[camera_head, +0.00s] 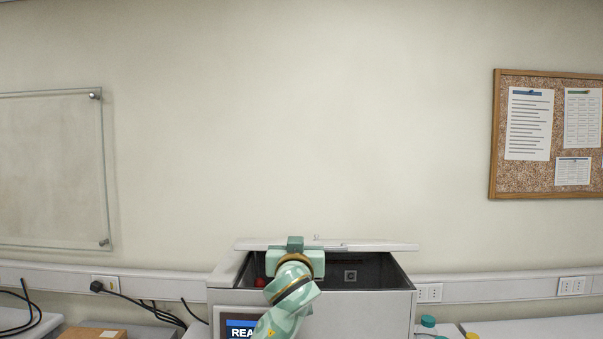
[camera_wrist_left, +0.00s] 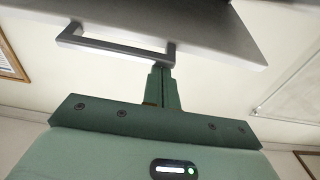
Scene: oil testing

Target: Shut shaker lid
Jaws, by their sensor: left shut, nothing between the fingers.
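The shaker (camera_head: 360,312) is a light grey box with its dark inside showing. Its lid (camera_head: 380,246) stands open, seen nearly edge-on at the top back of the box. My left gripper (camera_head: 295,243) is in front of the lid, over the opening. In the left wrist view, the lid's underside or face (camera_wrist_left: 200,22) fills the top, with a dark bar handle (camera_wrist_left: 110,46). My left fingers (camera_wrist_left: 163,72) are shut and empty, with tips close to the handle's right end; I cannot tell if they touch it. My right gripper is out of view.
A red item (camera_head: 260,282) shows inside the shaker at the left. A display (camera_head: 240,329) is on its front, partly behind my arm. A cardboard box (camera_head: 93,333) and cables lie left; capped bottles (camera_head: 428,322) stand right. The wall is behind.

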